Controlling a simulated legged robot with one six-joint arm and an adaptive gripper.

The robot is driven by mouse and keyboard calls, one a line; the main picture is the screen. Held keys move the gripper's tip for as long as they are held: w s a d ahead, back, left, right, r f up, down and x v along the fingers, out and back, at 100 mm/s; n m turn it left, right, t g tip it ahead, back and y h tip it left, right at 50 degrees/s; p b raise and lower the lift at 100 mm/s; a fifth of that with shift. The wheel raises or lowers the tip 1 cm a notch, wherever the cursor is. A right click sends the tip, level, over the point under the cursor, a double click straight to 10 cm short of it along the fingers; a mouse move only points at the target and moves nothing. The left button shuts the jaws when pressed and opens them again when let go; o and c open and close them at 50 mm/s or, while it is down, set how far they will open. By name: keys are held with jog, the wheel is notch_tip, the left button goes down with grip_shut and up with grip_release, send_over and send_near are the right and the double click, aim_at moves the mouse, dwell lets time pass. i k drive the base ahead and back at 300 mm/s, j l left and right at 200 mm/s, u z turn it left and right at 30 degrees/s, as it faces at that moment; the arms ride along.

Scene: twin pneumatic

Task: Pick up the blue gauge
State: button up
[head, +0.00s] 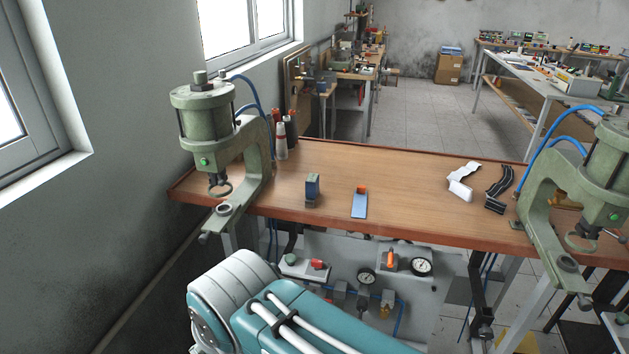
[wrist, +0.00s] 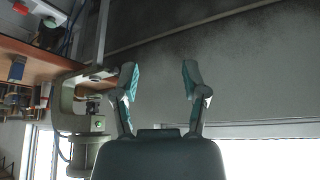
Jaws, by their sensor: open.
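I cannot tell for certain which one is the blue gauge. In the wrist view my gripper (wrist: 161,75) is open and empty, its two fingers apart in front of a grey wall. A small blue thing (wrist: 17,68) shows at the left edge of that view, well away from the fingers. My gripper is not visible in the head view.
A green press (head: 205,125) stands at the bench's left end, also close by in the wrist view (wrist: 72,110). Another green press (head: 590,180) stands at the right end. Bottles (head: 281,140) are behind the left press. White and black pieces (head: 461,188) lie at right.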

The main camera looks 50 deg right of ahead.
aim_at(312, 182)
jog(key=i+z, duration=0.15)
jog(key=z, duration=0.25)
jog(key=i+z, duration=0.15)
jog(key=z, duration=0.25)
jog(key=i+z, duration=0.1)
jog(key=z, duration=0.25)
jog(key=i+j+z, duration=0.15)
jog(key=z, duration=0.25)
jog(key=i+j+z, duration=0.2)
jog(key=z, duration=0.3)
jog(key=i+j+z, duration=0.3)
jog(key=z, duration=0.15)
